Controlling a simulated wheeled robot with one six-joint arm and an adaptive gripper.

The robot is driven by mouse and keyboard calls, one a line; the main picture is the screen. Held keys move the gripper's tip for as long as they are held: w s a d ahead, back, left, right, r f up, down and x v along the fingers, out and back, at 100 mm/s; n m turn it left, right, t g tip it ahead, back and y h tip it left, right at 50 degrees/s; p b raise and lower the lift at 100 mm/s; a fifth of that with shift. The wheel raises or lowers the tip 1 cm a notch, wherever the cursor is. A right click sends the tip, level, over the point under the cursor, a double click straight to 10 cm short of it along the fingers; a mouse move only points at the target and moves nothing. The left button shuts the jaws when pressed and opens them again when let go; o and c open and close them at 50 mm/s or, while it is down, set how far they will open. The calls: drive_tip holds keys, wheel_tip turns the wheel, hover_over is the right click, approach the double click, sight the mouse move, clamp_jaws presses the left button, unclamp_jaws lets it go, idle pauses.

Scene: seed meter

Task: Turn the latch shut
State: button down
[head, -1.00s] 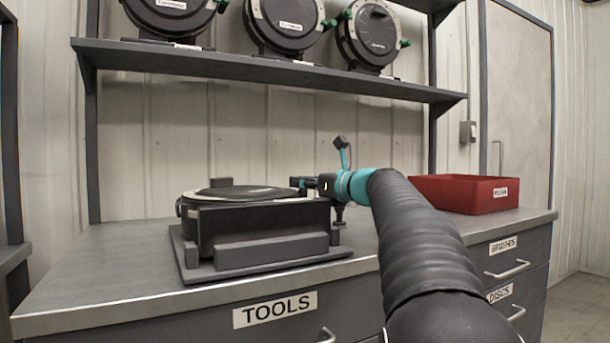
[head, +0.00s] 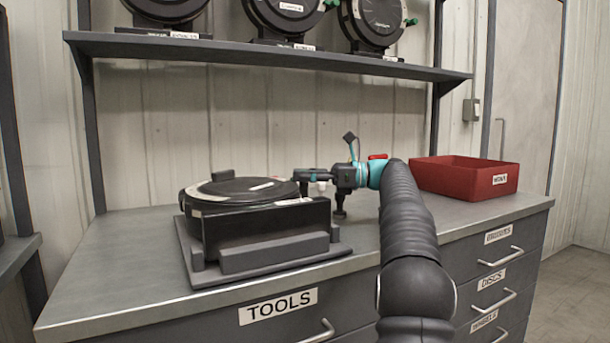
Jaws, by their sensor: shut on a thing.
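The seed meter (head: 240,192) is a round black housing with a pale rim, lying flat in a dark cradle (head: 278,252) on the bench. My gripper (head: 308,184) reaches in from the right, at the meter's right edge. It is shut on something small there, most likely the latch. The latch itself is mostly hidden by the fingers, so its angle cannot be told. A small pale piece (head: 321,186) shows just by the fingers.
A red bin (head: 465,178) stands on the bench to the right, behind my arm. A shelf (head: 270,56) holding several round meters crosses above. Labelled drawers (head: 278,308) are below the bench top. The bench's left front is clear.

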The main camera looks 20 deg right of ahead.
drive_tip(key=shift+n+g+y, duration=0.4)
drive_tip(key=shift+n+g, duration=0.3)
drive_tip(key=shift+g, duration=0.3)
drive_tip(key=c, duration=1)
unclamp_jaws()
